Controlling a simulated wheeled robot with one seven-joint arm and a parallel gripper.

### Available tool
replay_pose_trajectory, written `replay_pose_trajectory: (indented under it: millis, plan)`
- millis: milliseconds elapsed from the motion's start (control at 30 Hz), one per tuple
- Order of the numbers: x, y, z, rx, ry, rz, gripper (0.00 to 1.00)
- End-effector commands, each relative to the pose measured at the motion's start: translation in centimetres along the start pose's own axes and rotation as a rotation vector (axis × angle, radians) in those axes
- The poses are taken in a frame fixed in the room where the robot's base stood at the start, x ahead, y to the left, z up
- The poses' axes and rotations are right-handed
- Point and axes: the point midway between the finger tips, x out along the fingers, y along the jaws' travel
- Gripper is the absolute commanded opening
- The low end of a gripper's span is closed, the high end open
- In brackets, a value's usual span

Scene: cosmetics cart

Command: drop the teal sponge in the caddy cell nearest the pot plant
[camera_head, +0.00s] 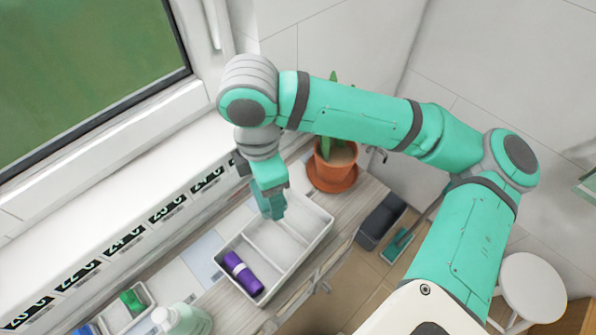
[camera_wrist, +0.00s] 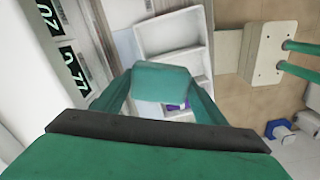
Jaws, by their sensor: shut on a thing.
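The teal sponge (camera_wrist: 163,82) is a block between the fingers of my gripper (camera_head: 270,200), which is shut on it. In the head view the sponge (camera_head: 274,209) hangs at the fingertips over the back side of the white caddy (camera_head: 300,264), apparently above its rim. The caddy has several cells in a row. A purple bottle (camera_head: 242,273) lies in the cell at the lower left. The middle cell and the upper-right cell look empty. The pot plant (camera_head: 334,160) stands on a saucer beyond the upper-right cell. In the wrist view the sponge hides part of the caddy (camera_wrist: 172,35).
A small tray (camera_head: 150,297) with a green item and a blue item stands at lower left, beside a pump bottle (camera_head: 183,320). A numbered strip (camera_head: 125,243) runs along the window side. A dark box (camera_head: 381,221) and a white stool (camera_head: 533,288) are at right.

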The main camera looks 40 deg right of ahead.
Motion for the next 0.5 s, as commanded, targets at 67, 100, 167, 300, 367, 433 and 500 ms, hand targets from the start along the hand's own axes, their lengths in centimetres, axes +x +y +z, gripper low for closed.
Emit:
replay_pose_trajectory:
  millis: [67,100,167,300,367,433,500]
  plan:
    - [-0.3,0.2,1.9,-0.079,-0.001,0.001,0.44]
    - [-0.5,0.3,2.7,-0.122,0.000,0.002,0.44]
    - [-0.7,0.3,3.9,-0.180,0.000,0.002,0.44]
    - [-1.0,0.3,6.0,-0.279,-0.001,0.004,0.44]
    - [-1.1,0.3,6.5,-0.307,0.000,0.005,0.44]
    - [-1.1,0.2,6.9,-0.328,0.000,0.006,0.44]
    - [-1.0,0.2,7.1,-0.341,0.001,0.006,0.44]
